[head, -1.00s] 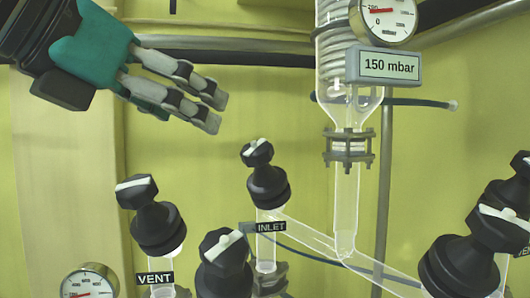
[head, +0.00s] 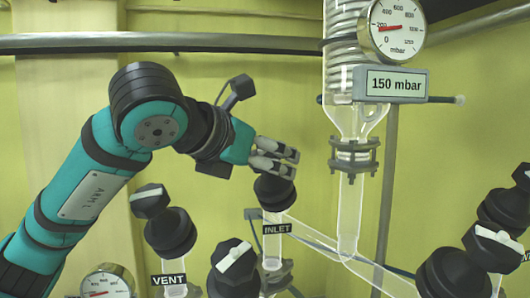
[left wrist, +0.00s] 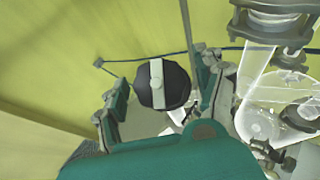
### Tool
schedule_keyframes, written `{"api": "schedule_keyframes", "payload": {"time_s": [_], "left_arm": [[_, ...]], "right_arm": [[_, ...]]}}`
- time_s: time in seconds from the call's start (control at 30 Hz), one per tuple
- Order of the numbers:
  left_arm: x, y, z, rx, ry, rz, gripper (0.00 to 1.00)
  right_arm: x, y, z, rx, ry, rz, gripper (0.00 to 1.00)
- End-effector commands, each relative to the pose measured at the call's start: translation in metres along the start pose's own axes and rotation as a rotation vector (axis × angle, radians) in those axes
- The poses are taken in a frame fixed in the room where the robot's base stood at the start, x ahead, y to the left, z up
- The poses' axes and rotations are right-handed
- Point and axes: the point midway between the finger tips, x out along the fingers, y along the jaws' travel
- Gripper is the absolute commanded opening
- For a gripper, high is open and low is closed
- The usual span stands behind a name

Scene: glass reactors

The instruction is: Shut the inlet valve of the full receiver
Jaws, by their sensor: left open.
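The inlet valve (head: 274,193) is a black ribbed body on a glass tube, with an INLET label (head: 277,229) below it. In the head view its top knob is hidden behind the fingers of my left gripper (head: 284,158). In the left wrist view, a round black knob (left wrist: 176,88) with a white bar along it lies between the two fingers of my left gripper (left wrist: 157,82). The fingers are open on either side of it, and I cannot tell whether they touch it. The receivers themselves are not in view. My right gripper is not in view.
The vent valve (head: 170,231) stands to the left. Another black-knobbed valve (head: 235,262) stands in front, and more valves (head: 455,272) are at the right. A glass condenser (head: 353,113) with a 150 mbar display (head: 396,84) and a gauge (head: 397,28) hangs right of the gripper.

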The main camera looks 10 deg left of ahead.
Motion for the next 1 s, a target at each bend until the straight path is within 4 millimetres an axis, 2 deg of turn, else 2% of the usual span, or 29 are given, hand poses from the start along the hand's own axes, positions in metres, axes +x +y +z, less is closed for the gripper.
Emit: {"api": "schedule_keyframes", "payload": {"time_s": [0.3,0.73,0.77,1.0], "left_arm": [[0.0037,-0.0001,-0.0006,0.0,0.001,0.0,0.71],[0.0034,-0.0001,-0.0004,0.0,0.001,0.0,0.16],[0.0034,-0.0001,-0.0004,0.0,0.001,0.0,0.13],[0.0036,0.0,-0.0007,0.018,0.0,-0.015,0.13]], "right_arm": [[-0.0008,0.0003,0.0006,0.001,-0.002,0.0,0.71],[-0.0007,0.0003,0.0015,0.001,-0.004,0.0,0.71],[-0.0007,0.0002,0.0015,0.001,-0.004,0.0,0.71],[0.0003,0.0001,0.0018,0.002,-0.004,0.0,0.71]]}}
